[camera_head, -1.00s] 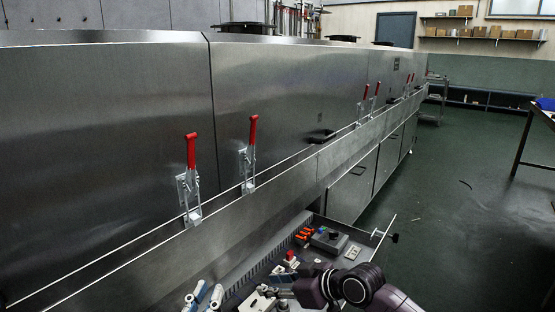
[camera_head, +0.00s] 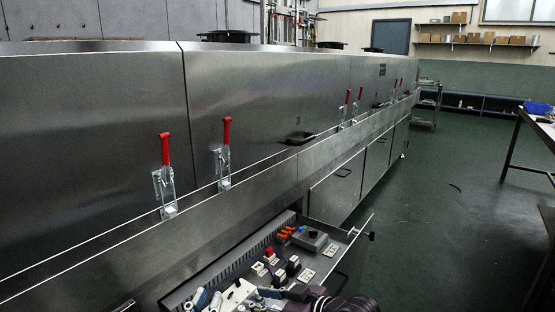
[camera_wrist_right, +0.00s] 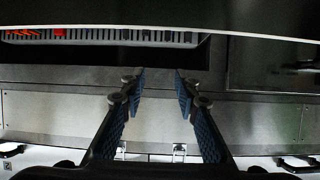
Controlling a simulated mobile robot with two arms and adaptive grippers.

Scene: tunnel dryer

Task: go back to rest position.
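My right gripper (camera_wrist_right: 160,80) is open in the right wrist view, its two blue-padded fingers apart with nothing between them. Beyond the fingertips are a plain metal panel and a dark gap. In the head view, part of my dark purple arm shows at the bottom edge, over the near side of the open drawer (camera_head: 352,238). My left gripper is not in view.
The drawer holds a grey box (camera_head: 309,240), orange parts (camera_head: 286,232) and several small components. The steel dryer (camera_head: 265,95) with red-handled clamps (camera_head: 226,145) runs along the left. Open green floor (camera_head: 440,210) lies right, with a table (camera_head: 538,125) beyond.

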